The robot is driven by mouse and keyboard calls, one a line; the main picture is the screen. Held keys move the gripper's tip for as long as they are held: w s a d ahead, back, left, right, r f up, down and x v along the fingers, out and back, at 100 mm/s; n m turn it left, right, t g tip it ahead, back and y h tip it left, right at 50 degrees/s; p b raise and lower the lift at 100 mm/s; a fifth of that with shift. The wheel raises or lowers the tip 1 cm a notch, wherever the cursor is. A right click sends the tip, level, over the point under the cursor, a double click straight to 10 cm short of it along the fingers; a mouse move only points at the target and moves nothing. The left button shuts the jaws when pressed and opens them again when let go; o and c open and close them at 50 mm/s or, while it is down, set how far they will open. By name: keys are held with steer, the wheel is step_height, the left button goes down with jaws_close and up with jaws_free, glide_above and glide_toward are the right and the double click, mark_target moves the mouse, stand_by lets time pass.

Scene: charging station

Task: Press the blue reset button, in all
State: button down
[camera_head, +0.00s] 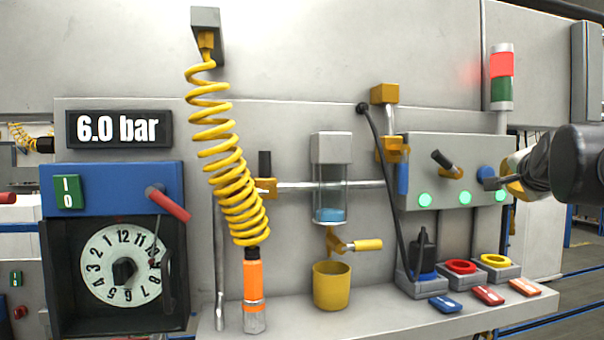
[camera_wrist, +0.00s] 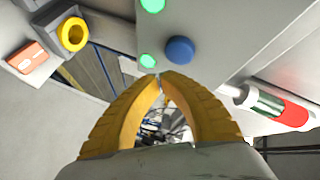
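The blue reset button (camera_head: 485,172) is a round blue knob at the right end of the grey control panel (camera_head: 440,145), above the rightmost green lamp. In the wrist view the blue button (camera_wrist: 180,49) shows whole, just beyond my fingertips and slightly right of them. My gripper (camera_head: 492,183) comes in from the right, its tips by the button and partly in front of it in the head view. In the wrist view its yellow fingers (camera_wrist: 160,77) meet at the tips with nothing between them. I cannot tell whether the tips touch the panel.
Green lamps (camera_head: 463,198) line the panel's lower edge; a black-handled lever (camera_head: 447,164) is to the left. A red-and-green signal tower (camera_head: 502,75) rises above my gripper. Below are coloured ring sockets (camera_head: 495,261). A coiled yellow hose (camera_head: 225,150) hangs farther left.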

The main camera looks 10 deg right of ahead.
steer(key=shift+w+a, duration=0.1)
steer(key=shift+w, duration=0.8)
steer(key=shift+w, duration=0.1)
stand_by(0.8)
steer(key=shift+w, duration=0.4)
steer(key=shift+w+p, duration=0.35)
steer(key=shift+p, duration=0.05)
stand_by(0.8)
steer(key=shift+s, duration=0.85)
steer(key=shift+s, duration=2.45)
steer(key=shift+d, duration=0.2)
